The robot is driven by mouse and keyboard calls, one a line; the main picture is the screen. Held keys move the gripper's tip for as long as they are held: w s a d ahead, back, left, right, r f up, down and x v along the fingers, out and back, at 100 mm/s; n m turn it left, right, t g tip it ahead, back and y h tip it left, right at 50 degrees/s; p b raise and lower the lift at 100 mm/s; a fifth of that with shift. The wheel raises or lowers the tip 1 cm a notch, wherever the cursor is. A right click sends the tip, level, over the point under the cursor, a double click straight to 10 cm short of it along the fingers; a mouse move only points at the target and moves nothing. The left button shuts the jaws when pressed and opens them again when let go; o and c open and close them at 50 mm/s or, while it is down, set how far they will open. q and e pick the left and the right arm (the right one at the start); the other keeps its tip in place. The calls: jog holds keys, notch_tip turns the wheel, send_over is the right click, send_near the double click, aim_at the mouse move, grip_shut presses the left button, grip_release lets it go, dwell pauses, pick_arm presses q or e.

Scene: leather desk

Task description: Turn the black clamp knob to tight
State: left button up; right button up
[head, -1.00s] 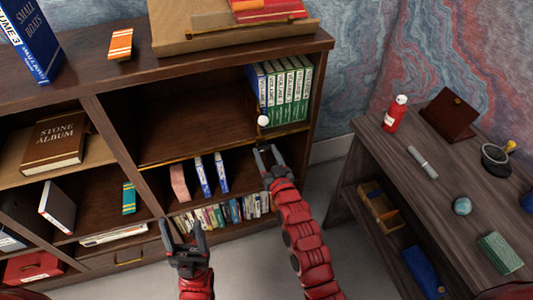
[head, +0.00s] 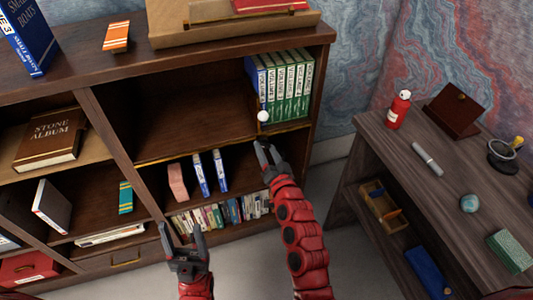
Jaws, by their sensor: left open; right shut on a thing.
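My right gripper (head: 264,148) is at the front edge of the shelf, just below a white ball (head: 263,116). Its fingers are shut on a small dark thing, which I take to be the black clamp knob; the fingers and the dark shelf hide its shape and its setting. A row of blue and green volumes (head: 287,88) stands upright behind the ball. My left gripper (head: 181,236) is open and empty, in front of the lower shelves.
Below the gripped spot, a lower shelf (head: 235,178) holds a pink block and several blue-and-white books. To the right stands a grey wooden desk (head: 405,160) with a red bottle (head: 398,109). Bare floor lies between desk and bookcase.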

jog(key=m+b, duration=0.1)
jog(key=m, duration=0.3)
jog(key=shift+f+m, duration=0.1)
jog(key=shift+m, duration=0.2)
jog(key=m, duration=0.5)
jog(key=shift+b, duration=0.3)
jog(key=shift+m, duration=0.3)
jog(key=o, duration=1.4)
jog(key=shift+c, duration=0.2)
jog(key=v, duration=1.7)
jog(key=shift+s, duration=0.2)
